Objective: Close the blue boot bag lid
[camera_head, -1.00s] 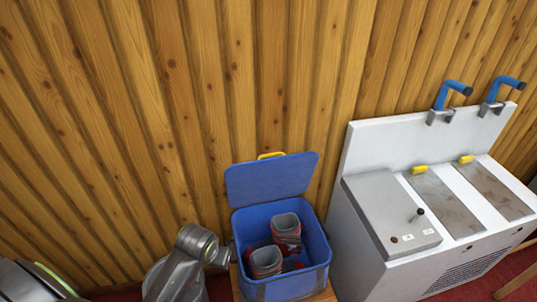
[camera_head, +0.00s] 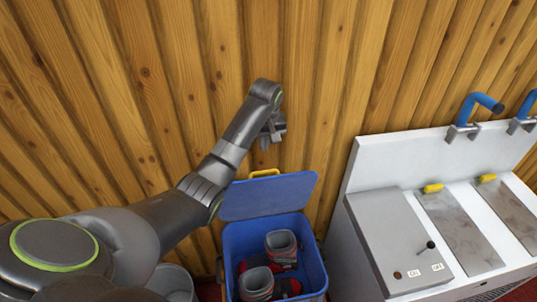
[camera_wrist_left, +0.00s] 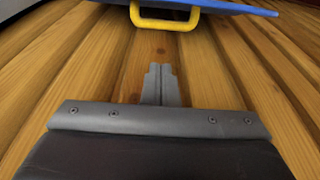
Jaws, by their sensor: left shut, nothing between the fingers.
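The blue boot bag (camera_head: 231,250) stands open, with its blue lid (camera_head: 275,196) raised and leaning back toward the wooden wall. A yellow handle (camera_head: 264,173) sits on the lid's top edge. Two grey and red boots (camera_head: 281,245) are inside the bag. My left gripper (camera_head: 268,142) is above and behind the lid, near the wall, apart from the handle. In the left wrist view the shut fingers (camera_wrist_left: 160,86) point toward the wall planks, and the yellow handle (camera_wrist_left: 165,22) and the lid's blue edge (camera_wrist_left: 230,7) show beyond them. My right gripper is not in view.
The plank wall (camera_head: 330,70) is right behind the lid. A grey bin (camera_head: 172,284) is on the floor left of the bag.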

